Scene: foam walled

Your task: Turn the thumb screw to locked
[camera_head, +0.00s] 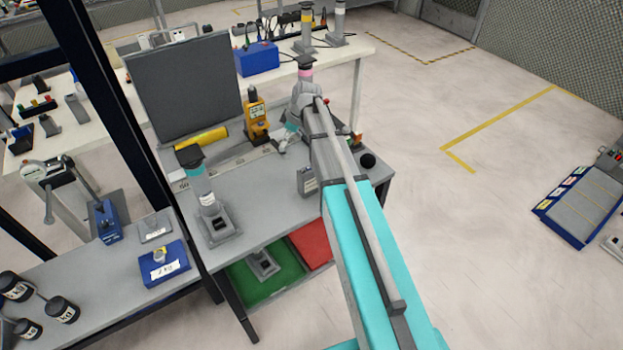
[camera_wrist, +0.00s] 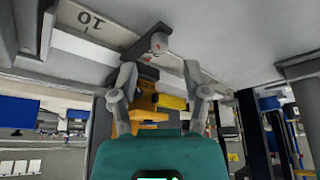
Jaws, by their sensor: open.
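A small dark bar with a pale round end (camera_wrist: 158,42), which looks like the thumb screw, sits against a grey ruler rail in the wrist view. My gripper (camera_wrist: 160,70) is open, with one finger on each side of that part and a gap between them. I cannot tell whether either finger touches it. In the head view my gripper (camera_head: 284,141) is low over the grey bench, beside the rail (camera_head: 237,161). The screw itself cannot be made out there. Its locked or unlocked marks are not readable.
A yellow instrument (camera_head: 256,121) stands behind my gripper, with a yellow cylinder (camera_head: 202,139) and dark panel (camera_head: 184,87) to its left. A grey block (camera_head: 307,181) and black ball (camera_head: 368,160) are near my arm. The bench's front middle (camera_head: 262,208) is clear.

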